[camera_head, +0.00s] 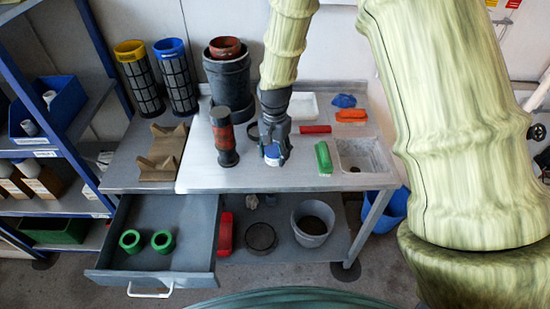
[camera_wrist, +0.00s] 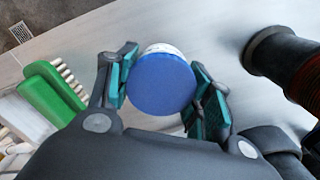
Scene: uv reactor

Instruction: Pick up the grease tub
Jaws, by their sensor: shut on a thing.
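The grease tub (camera_wrist: 161,84) has a round blue lid and a white side; it sits between the two teal-padded fingers of my gripper (camera_wrist: 162,88) in the wrist view. In the head view the tub (camera_head: 272,155) shows as a small blue and white patch under my gripper (camera_head: 273,153), above the grey worktable (camera_head: 300,180). My gripper is shut on the tub from above. I cannot tell whether the tub touches the tabletop. The fingers hide part of its side.
A black and red cylinder (camera_head: 223,136) stands left of my gripper, and a green brush (camera_head: 324,157) lies close on the right. A sink (camera_head: 362,155) is further right. Behind are a dark pot (camera_head: 229,85) and a white tray (camera_head: 304,107). An open drawer (camera_head: 160,225) juts out front left.

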